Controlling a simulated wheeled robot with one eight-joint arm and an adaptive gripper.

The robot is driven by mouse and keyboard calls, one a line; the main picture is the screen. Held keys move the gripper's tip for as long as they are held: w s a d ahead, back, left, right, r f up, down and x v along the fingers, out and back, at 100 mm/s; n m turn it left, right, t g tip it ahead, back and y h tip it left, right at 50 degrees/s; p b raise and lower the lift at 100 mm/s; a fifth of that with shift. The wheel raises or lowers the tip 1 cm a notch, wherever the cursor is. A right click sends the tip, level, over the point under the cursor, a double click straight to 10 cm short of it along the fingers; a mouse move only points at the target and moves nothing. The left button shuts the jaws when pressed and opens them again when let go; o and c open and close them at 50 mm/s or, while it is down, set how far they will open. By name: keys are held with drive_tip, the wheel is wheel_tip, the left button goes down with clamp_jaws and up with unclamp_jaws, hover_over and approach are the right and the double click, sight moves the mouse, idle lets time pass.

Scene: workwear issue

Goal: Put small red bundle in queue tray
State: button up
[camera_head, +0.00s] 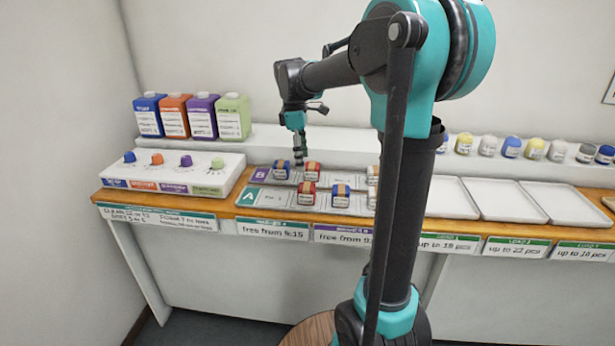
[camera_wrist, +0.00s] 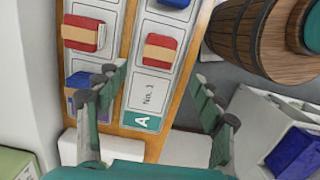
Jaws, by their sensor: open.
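Two red bundles with tan bands stand left of centre on the counter. One (camera_head: 307,193) is in row A and the other (camera_head: 312,171) is in row B. In the wrist view they show as the row A bundle (camera_wrist: 160,52) and the row B bundle (camera_wrist: 82,34). I cannot tell which is the small one. My gripper (camera_wrist: 160,75) is open and empty above the rows, with the row A red bundle beyond its fingertips and between them in the picture. In the head view my gripper (camera_head: 298,160) hangs over row B. No tray is readably marked as queue.
Blue bundles stand beside the red ones, one in row B (camera_head: 281,169) and one in row A (camera_head: 340,195). Empty white trays (camera_head: 480,200) lie to the right. A white dispenser block (camera_head: 170,172) stands left. My arm hides the middle of the counter.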

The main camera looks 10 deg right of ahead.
drive_tip(key=s+d+f+m, duration=0.1)
drive_tip(key=s+f+m, duration=0.1)
drive_tip(key=s+f, duration=0.1)
drive_tip(key=s+d+f+m+t, duration=0.1)
drive_tip(key=s+f+m, duration=0.1)
drive_tip(key=s, duration=0.1)
drive_tip(key=s+d+f+m+t, duration=0.1)
drive_tip(key=s+f+m, duration=0.1)
drive_tip(key=s+f, duration=0.1)
drive_tip(key=shift+d+f+y, duration=0.2)
drive_tip(key=shift+f+y, duration=0.1)
drive_tip(key=shift+y, duration=0.1)
drive_tip(key=s+d+f+m+t, duration=0.2)
drive_tip(key=s+f+m, duration=0.6)
drive_tip(key=s+f, duration=0.3)
drive_tip(key=shift+s+f+m+t+y, duration=0.15)
drive_tip(key=shift+s+m+t+y, duration=0.2)
drive_tip(key=shift+s, duration=0.8)
